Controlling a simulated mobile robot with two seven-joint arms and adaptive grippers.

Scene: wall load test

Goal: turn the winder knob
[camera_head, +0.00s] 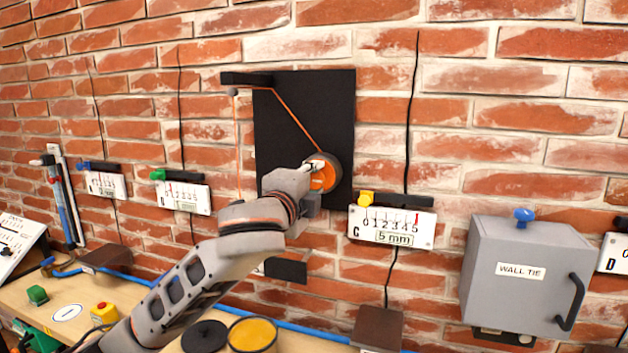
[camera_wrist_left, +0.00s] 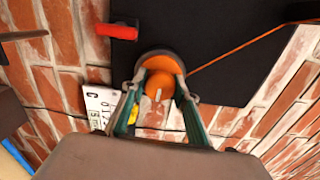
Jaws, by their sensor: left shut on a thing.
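The orange winder knob (camera_head: 323,181) sits on a grey drum at the lower right of a black wall panel (camera_head: 305,110). An orange cord runs from the drum up to a black bracket (camera_head: 246,79) and hangs down on its left. My left gripper (camera_head: 311,179) is at the knob, its fingers partly hidden by its own wrist. In the left wrist view the knob (camera_wrist_left: 161,84) lies between the two fingers (camera_wrist_left: 160,98), which are shut on it from both sides. My right gripper is not in view.
A scale plate marked C (camera_head: 392,227) with a yellow pointer is right of the panel. A grey WALL TIE box (camera_head: 524,272) with a blue knob is farther right. A wooden bench below holds a yellow-topped round tin (camera_head: 252,334) and a black disc (camera_head: 204,337). A red handle (camera_wrist_left: 117,31) shows in the wrist view.

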